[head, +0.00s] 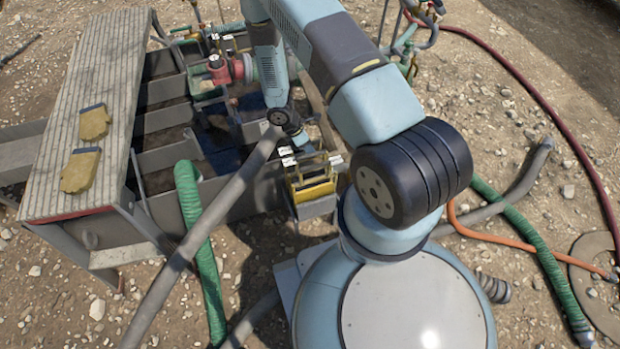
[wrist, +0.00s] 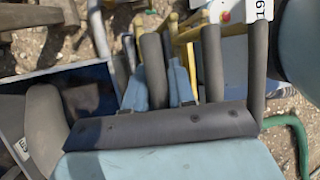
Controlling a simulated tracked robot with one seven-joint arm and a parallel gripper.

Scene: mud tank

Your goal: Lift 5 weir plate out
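My gripper (head: 290,134) is low at the tank's near right end in the head view, above a rack with yellow bars (head: 313,188). White number tags (head: 287,151) show beside it, too small to read. In the wrist view, two blue finger-like parts (wrist: 159,84) rise beyond my dark palm edge, with a grey rounded bar (wrist: 153,62) between them. I cannot tell if they grip it. A white tag (wrist: 262,9) there seems to read 19. I cannot pick out the weir plate marked 5.
The grey mud tank (head: 160,122) has open compartments. A ribbed walkway (head: 105,55) with two tan gloves (head: 80,170) runs along its left. A green hose (head: 200,240) and a grey pipe (head: 200,225) cross in front. More hoses lie on the gravel at right.

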